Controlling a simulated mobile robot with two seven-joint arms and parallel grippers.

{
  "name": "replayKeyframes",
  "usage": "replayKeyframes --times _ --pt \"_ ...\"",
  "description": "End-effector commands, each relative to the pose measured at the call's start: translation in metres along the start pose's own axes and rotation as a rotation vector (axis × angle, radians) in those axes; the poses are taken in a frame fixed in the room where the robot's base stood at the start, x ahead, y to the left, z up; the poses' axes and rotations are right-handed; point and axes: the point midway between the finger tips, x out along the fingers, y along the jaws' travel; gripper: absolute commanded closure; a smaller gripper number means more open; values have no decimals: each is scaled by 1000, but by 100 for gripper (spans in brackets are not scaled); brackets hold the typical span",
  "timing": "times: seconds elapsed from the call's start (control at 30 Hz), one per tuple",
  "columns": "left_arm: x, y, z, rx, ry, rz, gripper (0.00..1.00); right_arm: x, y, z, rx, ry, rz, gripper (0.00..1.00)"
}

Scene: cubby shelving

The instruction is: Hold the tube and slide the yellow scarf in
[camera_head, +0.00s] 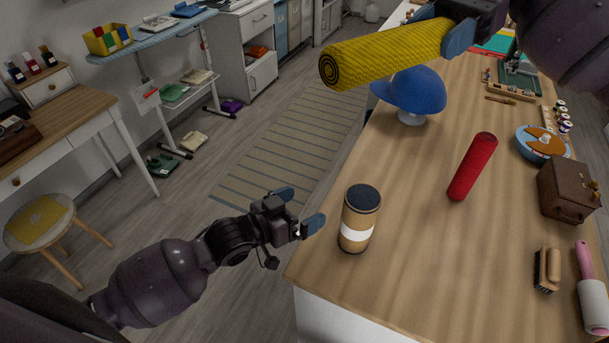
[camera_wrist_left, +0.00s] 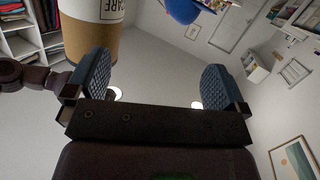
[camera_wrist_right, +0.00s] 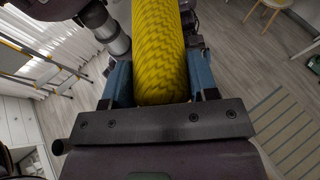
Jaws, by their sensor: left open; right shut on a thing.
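The yellow scarf (camera_head: 385,55) is rolled into a long cylinder with a spiral end. My right gripper (camera_head: 455,30) is shut on the scarf near one end and holds it in the air above the table's far-left edge; the scarf also shows between the fingers in the right wrist view (camera_wrist_right: 160,50). The tube (camera_head: 360,218) is brown cardboard with a white label band and a dark top, standing upright near the table's front-left corner. My left gripper (camera_head: 300,210) is open and empty, just left of the tube, which also shows in the left wrist view (camera_wrist_left: 90,30).
A brown box (camera_head: 568,188), a brush (camera_head: 547,270), a lint roller (camera_head: 591,295) and a pie dish (camera_head: 542,143) line the right side.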

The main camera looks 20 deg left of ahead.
Motion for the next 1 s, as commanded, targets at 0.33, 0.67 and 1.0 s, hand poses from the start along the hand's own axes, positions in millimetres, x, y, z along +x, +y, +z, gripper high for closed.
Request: replayKeyframes --times 0.33,0.67,1.0 --pt "7 33 -12 -535 -69 223 0 0 0 0 0 -1 0 73" --pt "-3 43 -6 -1102 -204 291 0 0 0 0 0 -1 0 73" --pt "-18 47 7 -1733 -335 267 0 0 0 0 -1 0 0 73"
